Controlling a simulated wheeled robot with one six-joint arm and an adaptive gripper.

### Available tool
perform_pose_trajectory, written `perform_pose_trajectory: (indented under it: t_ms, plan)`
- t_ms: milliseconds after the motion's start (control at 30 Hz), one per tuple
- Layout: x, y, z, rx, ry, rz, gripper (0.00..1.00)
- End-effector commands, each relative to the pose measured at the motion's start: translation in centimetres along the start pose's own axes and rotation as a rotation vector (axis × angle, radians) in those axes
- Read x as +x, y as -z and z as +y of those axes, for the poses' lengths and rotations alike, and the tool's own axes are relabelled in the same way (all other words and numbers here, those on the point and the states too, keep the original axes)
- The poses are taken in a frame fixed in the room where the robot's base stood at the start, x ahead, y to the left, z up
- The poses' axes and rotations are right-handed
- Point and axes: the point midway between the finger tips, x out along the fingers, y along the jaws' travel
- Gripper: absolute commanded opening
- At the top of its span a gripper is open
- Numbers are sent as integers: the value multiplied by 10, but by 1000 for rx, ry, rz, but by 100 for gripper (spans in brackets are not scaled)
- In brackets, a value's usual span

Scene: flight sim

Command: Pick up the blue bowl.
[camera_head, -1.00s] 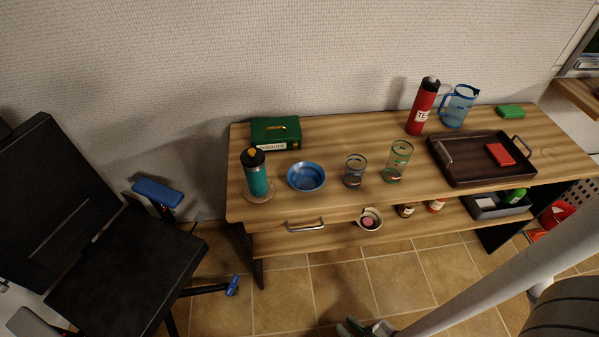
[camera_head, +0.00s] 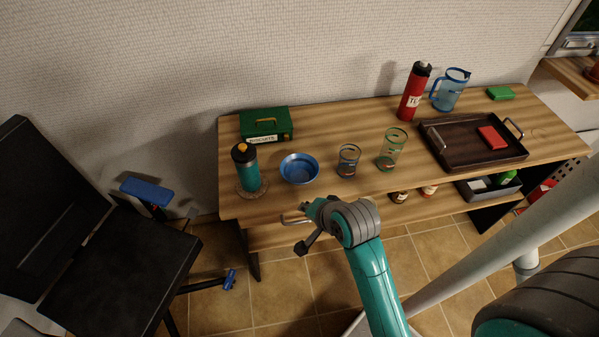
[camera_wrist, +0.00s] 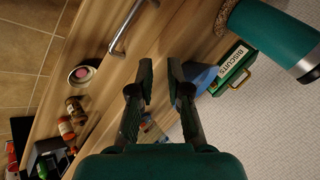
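The blue bowl (camera_head: 299,168) stands upright on the wooden table, between the teal flask (camera_head: 248,168) and a small clear glass (camera_head: 348,160). In the wrist view the bowl (camera_wrist: 200,74) is partly hidden behind a gripper finger. My gripper (camera_head: 303,226) is in front of the table's front edge, short of the bowl and apart from it. In the wrist view my gripper (camera_wrist: 160,72) shows its two fingers spread with a gap and nothing held between them.
A green biscuits box (camera_head: 266,124) stands behind the bowl. A taller green glass (camera_head: 391,150), red bottle (camera_head: 414,92), blue pitcher (camera_head: 450,90) and dark tray (camera_head: 442,157) are to the right. A drawer handle (camera_wrist: 123,30) is near my gripper. A black chair (camera_head: 120,265) stands left.

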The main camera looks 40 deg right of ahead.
Motion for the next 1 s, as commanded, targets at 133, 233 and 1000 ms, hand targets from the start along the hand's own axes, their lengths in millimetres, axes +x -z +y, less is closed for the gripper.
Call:
perform_pose_trajectory:
  t_ms: [133,233,1000]
  plan:
    - [-7,37,-23,157,-66,-18,16]
    - [-15,57,-32,248,-114,-29,16]
    - [16,83,-34,406,-209,-44,16]
